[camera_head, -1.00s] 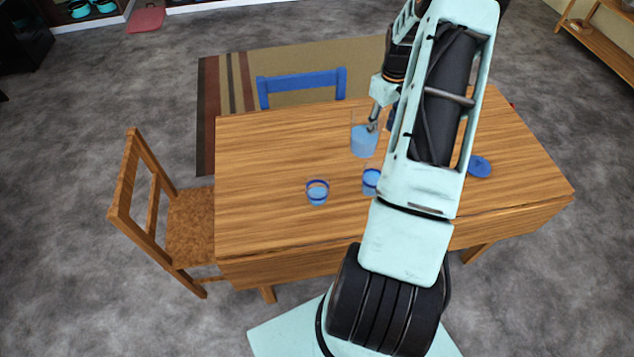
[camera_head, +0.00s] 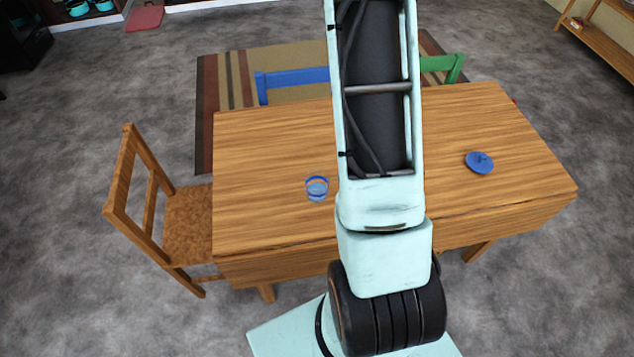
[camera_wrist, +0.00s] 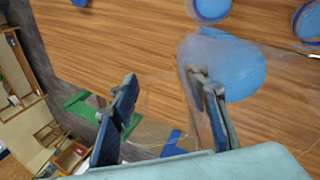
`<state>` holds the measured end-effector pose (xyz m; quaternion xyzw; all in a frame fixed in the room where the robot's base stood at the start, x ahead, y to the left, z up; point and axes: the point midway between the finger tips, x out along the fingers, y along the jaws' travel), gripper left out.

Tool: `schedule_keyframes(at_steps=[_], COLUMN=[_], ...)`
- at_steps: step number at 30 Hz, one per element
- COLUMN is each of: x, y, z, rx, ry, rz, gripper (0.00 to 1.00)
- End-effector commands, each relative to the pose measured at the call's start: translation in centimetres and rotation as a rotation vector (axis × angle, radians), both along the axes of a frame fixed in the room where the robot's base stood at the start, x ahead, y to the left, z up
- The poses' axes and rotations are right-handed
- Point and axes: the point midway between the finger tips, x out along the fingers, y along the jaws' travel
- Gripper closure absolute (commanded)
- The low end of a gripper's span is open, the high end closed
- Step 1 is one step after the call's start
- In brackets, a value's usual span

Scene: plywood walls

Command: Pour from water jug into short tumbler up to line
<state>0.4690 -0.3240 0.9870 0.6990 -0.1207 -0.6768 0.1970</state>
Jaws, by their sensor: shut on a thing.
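The clear water jug (camera_wrist: 240,68) with blue water shows in the wrist view. My gripper (camera_wrist: 163,98) has its two dark fingers apart, with part of the clear jug between them; it is shut on the jug. In the head view my arm hides the jug and gripper. A short clear tumbler with a blue rim (camera_head: 317,189) stands on the table left of my arm, with some blue water in it. Two blue-tinted glasses, one at top centre (camera_wrist: 209,8) and one at top right (camera_wrist: 308,22), show partly in the wrist view. I cannot tell which is the short tumbler.
The wooden table (camera_head: 270,150) is mostly clear on its left side. A flat blue round piece (camera_head: 480,162) lies at its right. A wooden chair (camera_head: 150,200) stands left, and blue (camera_head: 292,82) and green (camera_head: 445,66) chairs stand behind.

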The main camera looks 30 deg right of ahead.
Motion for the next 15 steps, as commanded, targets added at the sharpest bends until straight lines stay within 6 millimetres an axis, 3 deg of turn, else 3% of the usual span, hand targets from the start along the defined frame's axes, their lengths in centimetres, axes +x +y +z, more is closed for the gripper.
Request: schedule_keyframes(at_steps=[1,15], x=[0.1,-0.2], y=[0.4,2.1], z=[-1.0,-0.6], rx=[-0.026,-0.258], ry=[-0.005,-0.029], rz=[0.005,0.005], gripper=[1.00,1.00])
